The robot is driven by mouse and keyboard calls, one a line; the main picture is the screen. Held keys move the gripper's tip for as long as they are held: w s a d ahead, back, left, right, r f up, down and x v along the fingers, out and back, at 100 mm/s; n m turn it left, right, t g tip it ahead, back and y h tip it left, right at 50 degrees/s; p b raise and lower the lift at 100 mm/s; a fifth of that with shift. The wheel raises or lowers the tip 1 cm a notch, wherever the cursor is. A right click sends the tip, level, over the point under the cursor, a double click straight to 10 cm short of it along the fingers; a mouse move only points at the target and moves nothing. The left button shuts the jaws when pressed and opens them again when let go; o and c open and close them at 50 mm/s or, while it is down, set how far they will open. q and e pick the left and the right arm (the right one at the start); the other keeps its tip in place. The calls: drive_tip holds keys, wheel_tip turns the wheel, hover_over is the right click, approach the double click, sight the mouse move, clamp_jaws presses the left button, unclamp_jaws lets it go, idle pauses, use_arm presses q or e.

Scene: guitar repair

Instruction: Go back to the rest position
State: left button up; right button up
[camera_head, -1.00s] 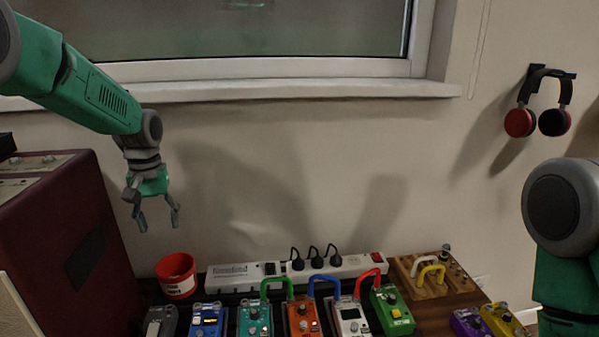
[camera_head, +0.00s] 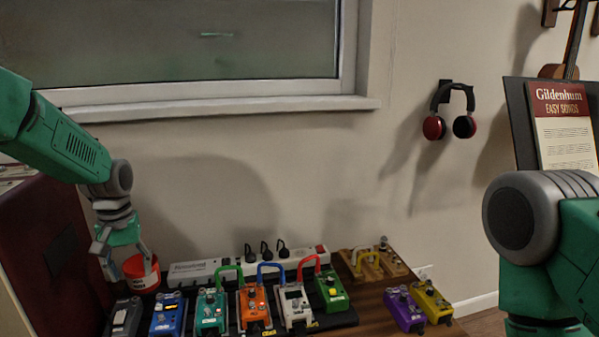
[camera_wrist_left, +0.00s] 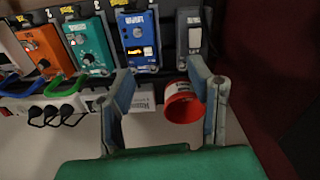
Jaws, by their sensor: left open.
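My left gripper (camera_head: 127,270) hangs at the left of the head view, fingers pointing down, in front of the red cup. It is open, and the left wrist view (camera_wrist_left: 165,88) shows its two fingers apart with nothing held between them. My right arm (camera_head: 530,225) shows at the right edge of the head view, but its gripper is out of the picture.
Several pedals (camera_head: 254,309) stand in a row on the table, joined by coloured cables. A white power strip (camera_head: 215,268) and the red cup (camera_head: 139,275) are behind them. A dark red amplifier (camera_head: 45,240) stands at left. Headphones (camera_head: 436,127) hang on the wall.

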use_arm(q)
drive_tip(key=s+d+f+p, duration=0.1)
drive_tip(key=s+f, duration=0.4)
drive_tip(key=f, duration=0.1)
drive_tip(key=s+d+f+m+p, duration=0.1)
drive_tip(key=s+d+f, duration=0.1)
drive_tip(key=s+f, duration=0.3)
drive_tip(key=s+d+f+m+p, duration=0.1)
drive_tip(key=s+d+f, duration=0.1)
drive_tip(key=s+f, duration=0.4)
drive_tip(key=shift+s+f, duration=0.3)
drive_tip(key=shift+f, duration=0.05)
drive_tip(key=s+d+m+p, duration=0.2)
drive_tip(key=s+d, duration=0.1)
drive_tip(key=s, duration=1.8)
drive_tip(key=shift+s+f+m+t, duration=0.3)
drive_tip(key=shift+s+f+m, duration=0.05)
drive_tip(key=shift+f+m, duration=0.1)
drive_tip(key=shift+w+a, duration=0.1)
